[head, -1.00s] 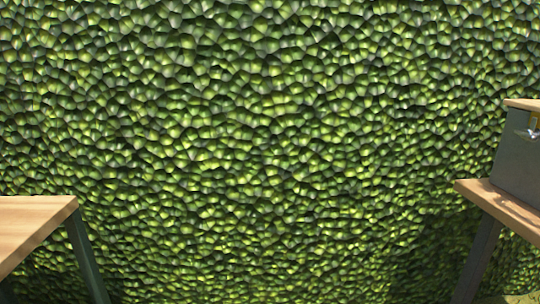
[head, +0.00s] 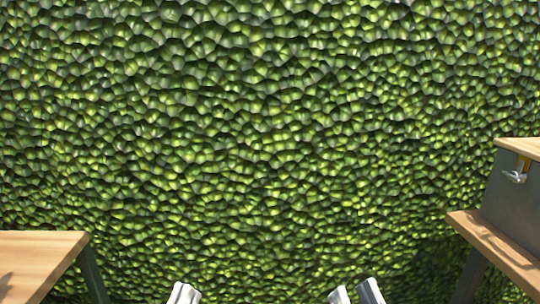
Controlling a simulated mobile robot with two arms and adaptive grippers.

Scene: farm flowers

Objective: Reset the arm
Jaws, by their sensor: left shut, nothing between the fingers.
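My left gripper (head: 185,292) is at the bottom edge, left of the middle. Its pale fingertips are together, with nothing between them. My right gripper (head: 356,292) is at the bottom edge, right of the middle. Its two fingertips stand apart with a gap between them, and no object shows there. Only the tips of both grippers are in view; the rest of both arms is below the picture. Both are in front of the green hedge wall (head: 265,130) and apart from the tables.
A wooden table (head: 40,255) with dark legs stands at the lower left. At the right, a wooden bench (head: 485,240) carries a grey box (head: 510,205) with a wooden top and a metal latch (head: 516,176). The space between them is clear.

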